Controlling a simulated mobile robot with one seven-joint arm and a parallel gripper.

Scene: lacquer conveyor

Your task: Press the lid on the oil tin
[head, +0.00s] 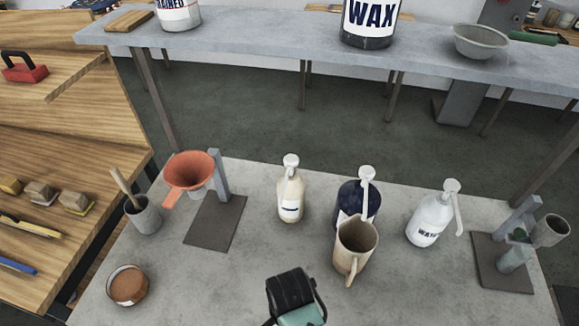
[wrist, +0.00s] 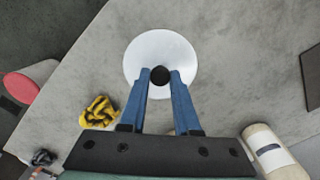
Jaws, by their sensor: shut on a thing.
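In the wrist view, my gripper (wrist: 161,82) has its two blue fingers shut around the black knob (wrist: 160,75) of a round white lid (wrist: 160,50). The lid lies beyond the fingertips and looks flat to the camera. Whatever is under the lid is hidden, so I cannot tell whether it rests on a tin. In the head view, my gripper (head: 295,300) is at the bottom edge with its fingers and the lid out of sight. An open round tin (head: 128,300) with brown contents stands at the lower left; I cannot tell whether it is the oil tin.
A beige jug (head: 352,255) stands near pump bottles: cream (head: 290,200), dark blue (head: 345,200) and white (head: 430,222). An orange funnel (head: 185,172) is on a stand at left. The wrist view shows a crumpled yellow thing (wrist: 98,112) left of the fingers.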

